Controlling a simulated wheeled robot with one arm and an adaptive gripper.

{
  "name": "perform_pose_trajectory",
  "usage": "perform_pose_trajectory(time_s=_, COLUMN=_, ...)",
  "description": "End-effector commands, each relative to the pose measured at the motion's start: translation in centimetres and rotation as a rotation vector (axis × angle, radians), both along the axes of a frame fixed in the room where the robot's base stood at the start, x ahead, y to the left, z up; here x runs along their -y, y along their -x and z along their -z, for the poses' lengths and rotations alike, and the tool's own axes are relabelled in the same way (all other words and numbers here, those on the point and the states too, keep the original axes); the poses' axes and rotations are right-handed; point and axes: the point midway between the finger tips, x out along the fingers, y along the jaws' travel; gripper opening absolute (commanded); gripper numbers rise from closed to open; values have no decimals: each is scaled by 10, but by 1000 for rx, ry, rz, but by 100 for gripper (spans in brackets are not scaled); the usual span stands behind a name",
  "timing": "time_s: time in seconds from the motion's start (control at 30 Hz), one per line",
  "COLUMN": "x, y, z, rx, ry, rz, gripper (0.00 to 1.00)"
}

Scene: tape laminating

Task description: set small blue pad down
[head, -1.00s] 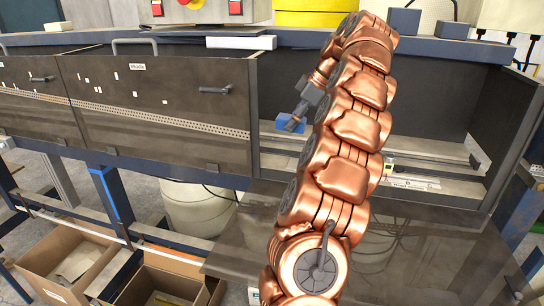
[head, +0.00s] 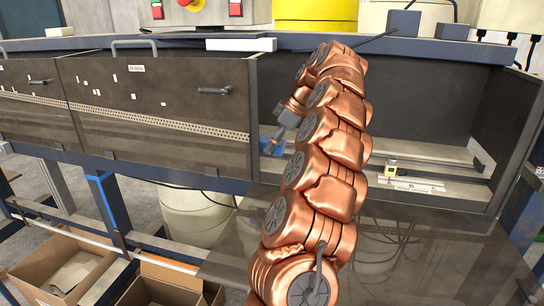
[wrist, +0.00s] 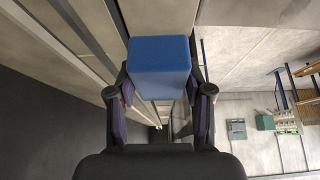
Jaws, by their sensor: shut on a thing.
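The small blue pad (wrist: 160,62) is a block with rounded edges, held between the two fingers of my gripper (wrist: 160,95) in the wrist view. The fingers are shut on its sides. In the head view the pad (head: 268,147) shows as a small blue patch at the left end of the open bay, beside the door edge. My gripper (head: 276,143) is just above it, partly hidden by my copper arm. I cannot tell whether the pad touches the surface below.
The dark closed door (head: 160,105) stands directly left of the pad. A dark sheet (head: 400,235) lies below the front edge. Open boxes (head: 60,270) stand at lower left.

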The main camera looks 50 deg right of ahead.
Motion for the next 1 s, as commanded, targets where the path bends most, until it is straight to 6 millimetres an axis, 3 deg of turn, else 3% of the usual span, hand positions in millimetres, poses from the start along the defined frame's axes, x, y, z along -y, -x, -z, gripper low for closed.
perform_pose_trajectory(time_s=0.37, x=-1, y=1, z=9, rx=1, ry=-1, rz=-1, gripper=13)
perform_pose_trajectory(time_s=0.7, x=-2, y=0, z=37, rx=1, ry=0, rz=-2, gripper=13)
perform_pose_trajectory(time_s=1.0, x=-3, y=-4, z=41, rx=0, ry=1, rz=-2, gripper=13)
